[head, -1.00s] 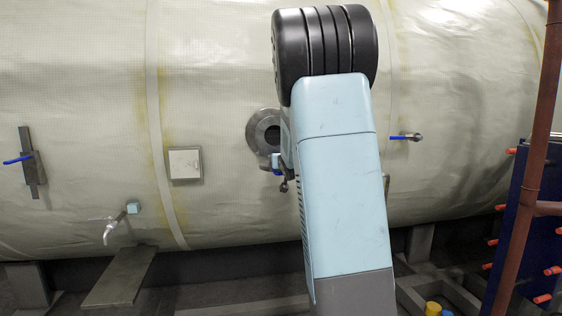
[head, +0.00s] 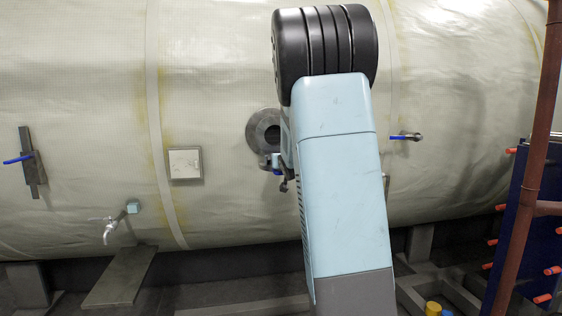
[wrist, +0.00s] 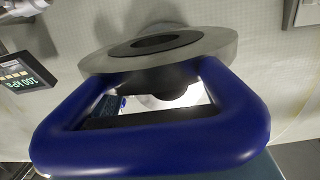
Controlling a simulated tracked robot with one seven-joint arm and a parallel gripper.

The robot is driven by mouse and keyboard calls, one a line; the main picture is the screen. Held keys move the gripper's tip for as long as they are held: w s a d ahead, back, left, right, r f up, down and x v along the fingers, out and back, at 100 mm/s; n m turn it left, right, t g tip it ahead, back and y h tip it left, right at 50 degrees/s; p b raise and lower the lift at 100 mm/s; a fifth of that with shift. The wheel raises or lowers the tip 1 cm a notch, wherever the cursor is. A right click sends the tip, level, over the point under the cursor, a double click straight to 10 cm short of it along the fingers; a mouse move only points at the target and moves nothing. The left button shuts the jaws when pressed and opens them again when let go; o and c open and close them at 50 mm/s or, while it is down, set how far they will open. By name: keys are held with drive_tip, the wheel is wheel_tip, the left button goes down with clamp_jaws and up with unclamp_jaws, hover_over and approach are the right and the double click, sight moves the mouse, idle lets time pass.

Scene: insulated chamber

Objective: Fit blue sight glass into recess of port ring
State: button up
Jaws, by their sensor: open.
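The port ring (head: 253,131) is a round grey metal flange with a dark centre on the pale tank wall. In the wrist view a thick grey ring (wrist: 215,50) with a dark opening lies close and oblique. A thick blue loop (wrist: 150,150) spans the lower part of that view, its ends reaching the ring's near edge. I cannot tell whether the loop belongs to the sight glass, and I cannot pick out the glass itself. In the head view my arm covers the ring's right side.
A display (wrist: 22,75) reading 100 kPa is at left in the wrist view. A square plate (head: 186,163), a tap (head: 112,226) and blue-handled valves (head: 30,160) (head: 405,136) stick out from the tank. A brown pipe (head: 525,180) stands at right.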

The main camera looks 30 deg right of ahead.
drive_tip(key=v, duration=1.3)
drive_tip(key=shift+s, duration=0.45)
drive_tip(key=shift+a, duration=0.1)
drive_tip(key=s+a+f+n+g+y, duration=0.1)
drive_tip(key=s+a+f+g, duration=0.1)
drive_tip(key=s+a, duration=0.4)
drive_tip(key=s+a+f+n+g+y, duration=0.1)
drive_tip(key=s+a, duration=0.6)
drive_tip(key=s, duration=0.7)
drive_tip(key=s+a+f+n+g+y, duration=0.1)
drive_tip(key=s+a+f+g, duration=0.3)
drive_tip(key=s, duration=0.6)
drive_tip(key=a+g+y, duration=0.1)
drive_tip(key=a+g, duration=0.1)
drive_tip(key=a, duration=0.1)
drive_tip(key=shift+f+g+y, duration=0.25)
drive_tip(key=shift+g+y, duration=0.15)
